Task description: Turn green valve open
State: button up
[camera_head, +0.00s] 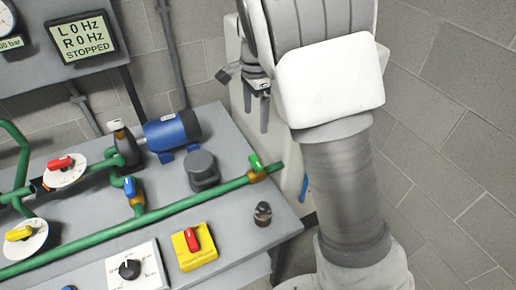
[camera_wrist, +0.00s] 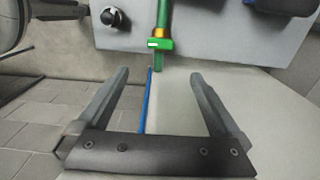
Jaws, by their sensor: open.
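The green valve handle (camera_head: 256,163) sits on a brass body near the right end of the long green pipe (camera_head: 160,212), at the right side of the bench. In the wrist view the green handle (camera_wrist: 159,44) lies across the pipe end, just ahead of the fingertips. My gripper (camera_wrist: 160,75) is open and empty, its two fingers spread to either side below the valve, apart from it. In the head view my gripper (camera_head: 255,105) hangs behind the bench's right end, partly hidden by my arm.
The bench also carries a blue motor (camera_head: 172,131), a blue-handled valve (camera_head: 130,188), a red valve (camera_head: 61,164), a yellow valve (camera_head: 19,233), a red switch on a yellow box (camera_head: 192,240) and a dark knob (camera_head: 263,212). A screen (camera_head: 85,36) reads STOPPED. A block wall stands behind.

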aim_at(256, 161)
notch_tip(256, 161, down, 18)
jog(key=shift+r+b, duration=0.2)
jog(key=shift+b, duration=1)
jog(key=shift+c, duration=0.2)
jog(key=c, duration=1.1)
